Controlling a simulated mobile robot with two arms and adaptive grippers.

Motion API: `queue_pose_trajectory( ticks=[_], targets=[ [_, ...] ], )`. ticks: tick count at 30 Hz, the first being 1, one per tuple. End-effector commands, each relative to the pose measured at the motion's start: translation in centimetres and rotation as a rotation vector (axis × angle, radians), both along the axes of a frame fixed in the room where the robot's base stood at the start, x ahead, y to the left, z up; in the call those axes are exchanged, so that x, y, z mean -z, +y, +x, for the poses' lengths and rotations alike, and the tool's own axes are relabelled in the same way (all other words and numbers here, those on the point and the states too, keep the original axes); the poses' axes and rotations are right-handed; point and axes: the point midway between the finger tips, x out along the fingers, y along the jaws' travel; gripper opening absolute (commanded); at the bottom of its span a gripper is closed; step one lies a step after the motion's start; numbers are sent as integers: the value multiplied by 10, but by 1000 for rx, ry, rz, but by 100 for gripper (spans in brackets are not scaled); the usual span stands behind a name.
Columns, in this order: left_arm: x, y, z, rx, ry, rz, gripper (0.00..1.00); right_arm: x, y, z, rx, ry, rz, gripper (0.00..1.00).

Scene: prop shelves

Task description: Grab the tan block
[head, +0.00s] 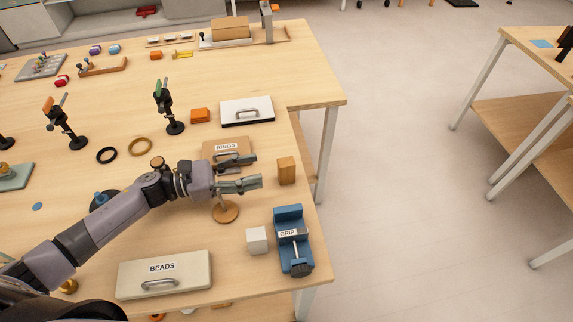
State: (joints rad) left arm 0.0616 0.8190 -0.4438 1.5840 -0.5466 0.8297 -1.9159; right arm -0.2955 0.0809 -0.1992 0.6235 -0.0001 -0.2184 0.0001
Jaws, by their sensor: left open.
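The tan block (287,171) stands upright on the wooden table, close to its right edge. My left gripper (257,170) reaches in from the left with its fingers pointing right toward the block. It is open and empty, and a small gap shows between its fingertips and the block. The gripper partly covers the box labelled RINGS (225,147) and a round wooden stand (226,212). My right gripper is not in view.
A white cube (257,240) and a blue vise labelled GRIP (292,240) sit nearer the front. A BEADS box (165,275) is at front left. A white lidded box (247,111) and orange block (199,115) lie behind. The table edge is just right of the block.

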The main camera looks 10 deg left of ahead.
Motion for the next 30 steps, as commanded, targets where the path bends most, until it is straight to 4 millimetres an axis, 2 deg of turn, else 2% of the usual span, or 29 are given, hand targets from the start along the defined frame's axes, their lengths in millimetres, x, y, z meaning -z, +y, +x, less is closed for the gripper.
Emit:
queue_pose_trajectory(
  ticks=[1,3,11,17,21,30],
  targets=[
    [-5,-10,6,-1,-1,-3,48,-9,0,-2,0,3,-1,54],
    [-4,-21,11,0,-1,0,48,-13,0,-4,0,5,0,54],
    [-1,-39,19,-1,1,0,48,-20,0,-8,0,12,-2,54],
    [-8,-64,31,0,1,-2,48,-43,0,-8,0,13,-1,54],
    [-4,-79,38,-1,1,0,48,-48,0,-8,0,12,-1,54],
    [-1,-83,40,-1,1,2,48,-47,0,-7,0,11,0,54]
  ],
)
